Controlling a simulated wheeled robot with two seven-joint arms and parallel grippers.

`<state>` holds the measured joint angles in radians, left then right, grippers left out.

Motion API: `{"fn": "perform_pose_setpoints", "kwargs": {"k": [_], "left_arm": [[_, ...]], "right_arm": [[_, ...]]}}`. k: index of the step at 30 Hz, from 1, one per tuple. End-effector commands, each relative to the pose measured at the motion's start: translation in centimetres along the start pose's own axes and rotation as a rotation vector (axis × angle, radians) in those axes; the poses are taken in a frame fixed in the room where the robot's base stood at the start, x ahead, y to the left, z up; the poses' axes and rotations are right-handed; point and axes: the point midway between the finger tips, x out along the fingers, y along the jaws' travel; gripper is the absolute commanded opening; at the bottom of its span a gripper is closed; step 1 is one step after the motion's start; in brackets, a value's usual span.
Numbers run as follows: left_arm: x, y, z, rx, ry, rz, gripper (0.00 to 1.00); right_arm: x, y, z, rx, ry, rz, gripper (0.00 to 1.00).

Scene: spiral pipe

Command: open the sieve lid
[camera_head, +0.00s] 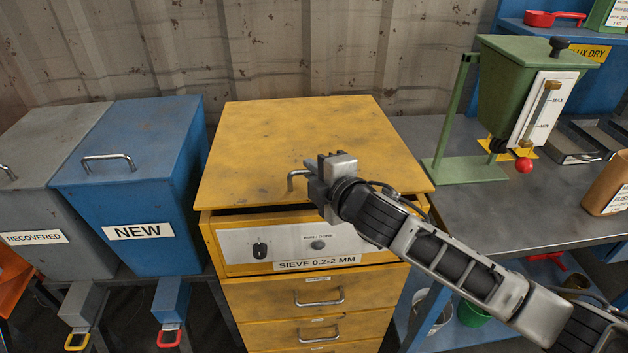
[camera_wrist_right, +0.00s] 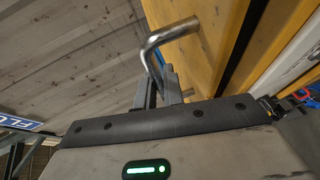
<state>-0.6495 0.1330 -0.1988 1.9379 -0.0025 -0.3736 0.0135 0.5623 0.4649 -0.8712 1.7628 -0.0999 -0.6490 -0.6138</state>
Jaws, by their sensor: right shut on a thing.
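The sieve cabinet (camera_head: 240,245) is yellow, with a panel reading "SIEVE 0.2-2 MM". Its flat yellow lid (camera_head: 295,130) has a metal bar handle (camera_head: 292,180) at the front edge. A dark gap shows between the lid's front edge and the cabinet. My right gripper (camera_head: 312,178) is at the handle, its arm coming from the lower right. In the right wrist view, the fingers (camera_wrist_right: 160,88) are shut on the handle's bar (camera_wrist_right: 168,36), and the dark gap runs beside the yellow lid (camera_wrist_right: 205,40). My left gripper is not in view.
A blue "NEW" bin (camera_head: 140,190) and a grey "RECOVERED" bin (camera_head: 45,195) stand left of the cabinet. A green hopper (camera_head: 505,85) stands on the grey bench (camera_head: 480,215) at the right. A corrugated wall (camera_head: 300,50) is close behind.

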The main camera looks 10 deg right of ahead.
Motion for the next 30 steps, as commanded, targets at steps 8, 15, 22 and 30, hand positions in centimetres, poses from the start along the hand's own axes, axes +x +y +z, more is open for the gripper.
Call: {"fn": "perform_pose_setpoints", "kwargs": {"k": [8,15,22,30], "left_arm": [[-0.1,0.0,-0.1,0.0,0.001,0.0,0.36],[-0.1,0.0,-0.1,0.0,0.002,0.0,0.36],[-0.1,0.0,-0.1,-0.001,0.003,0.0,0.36],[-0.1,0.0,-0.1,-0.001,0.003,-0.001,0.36]], "right_arm": [[-0.3,8.1,-0.2,0.047,0.002,-0.101,0.0],[0.6,15.6,0.1,0.066,0.001,-0.142,0.0],[2.0,20.8,0.6,0.068,-0.001,-0.145,0.0],[3.3,24.2,1.2,0.102,-0.003,-0.23,0.0]]}}
